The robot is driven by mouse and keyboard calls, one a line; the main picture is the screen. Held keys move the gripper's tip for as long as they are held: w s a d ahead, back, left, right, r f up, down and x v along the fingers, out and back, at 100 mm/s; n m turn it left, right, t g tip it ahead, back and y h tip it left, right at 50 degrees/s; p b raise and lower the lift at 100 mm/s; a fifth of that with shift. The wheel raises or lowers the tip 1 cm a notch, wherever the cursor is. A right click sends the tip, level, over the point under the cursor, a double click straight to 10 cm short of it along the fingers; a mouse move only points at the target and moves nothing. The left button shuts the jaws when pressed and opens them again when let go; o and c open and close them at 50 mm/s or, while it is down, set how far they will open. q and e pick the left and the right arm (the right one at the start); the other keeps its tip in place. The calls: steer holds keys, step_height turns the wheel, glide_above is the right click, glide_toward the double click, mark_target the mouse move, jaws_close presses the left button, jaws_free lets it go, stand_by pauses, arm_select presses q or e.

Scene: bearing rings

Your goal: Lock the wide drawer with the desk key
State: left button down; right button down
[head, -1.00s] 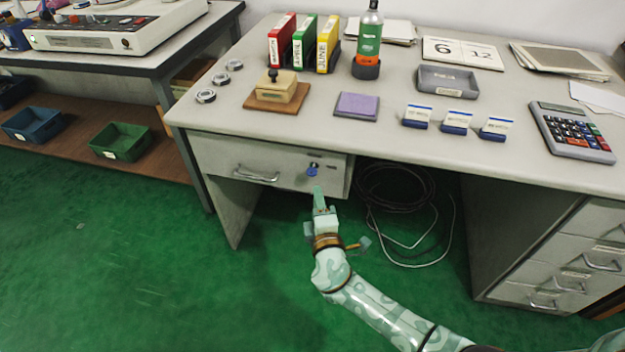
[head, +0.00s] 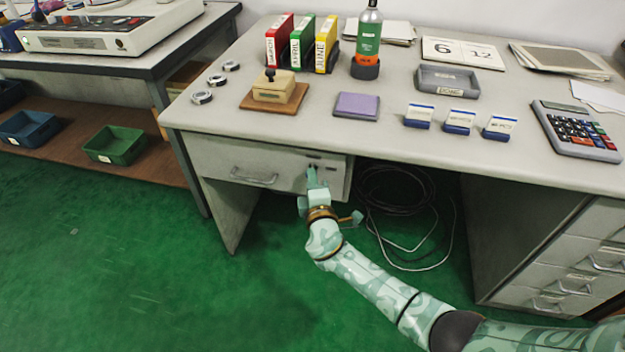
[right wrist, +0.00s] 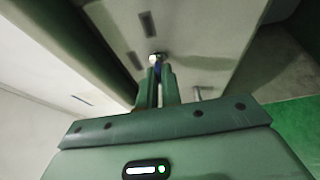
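The wide drawer (head: 232,169) is closed under the left part of the desk, with a metal handle on its front. My right gripper (head: 313,172) is at the right part of that front, at the lock, and covers the desk key in the head view. My left gripper is not in view.
On the desk (head: 310,119) are binders, a bottle (head: 368,35), a stamp on a wooden base (head: 273,96), a purple pad (head: 357,106), a grey tray (head: 447,80) and a calculator (head: 576,130). Cables (head: 395,195) hang under the desk. Green floor lies open in front.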

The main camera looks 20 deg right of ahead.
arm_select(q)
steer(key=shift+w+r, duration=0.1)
arm_select(e)
steer(key=shift+r+n+g+p, duration=0.3)
steer(key=shift+n+p, duration=0.6)
steer(key=shift+r+n+g+p, duration=0.15)
steer(key=shift+n+g+p, duration=0.15)
steer(key=shift+n+p, duration=0.35)
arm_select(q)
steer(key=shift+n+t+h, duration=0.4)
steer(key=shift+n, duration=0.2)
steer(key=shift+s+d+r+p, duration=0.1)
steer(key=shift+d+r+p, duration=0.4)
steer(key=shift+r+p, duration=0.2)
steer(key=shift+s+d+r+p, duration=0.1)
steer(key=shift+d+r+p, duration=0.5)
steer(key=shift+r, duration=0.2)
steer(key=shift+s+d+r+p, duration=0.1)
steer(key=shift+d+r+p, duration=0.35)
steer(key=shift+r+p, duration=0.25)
arm_select(e)
steer(key=shift+w+a+n+g+h, duration=0.15)
steer(key=shift+n+g+h, duration=0.6)
steer(key=shift+n, duration=1)
steer(key=shift+a+n+g+h, duration=0.1)
steer(key=shift+n+g+h, duration=0.35)
steer(key=shift+n+g, duration=0.95)
steer(key=shift+w+a+n+g+h, duration=0.15)
steer(key=shift+n+g+h, duration=0.4)
steer(key=shift+n, duration=1.55)
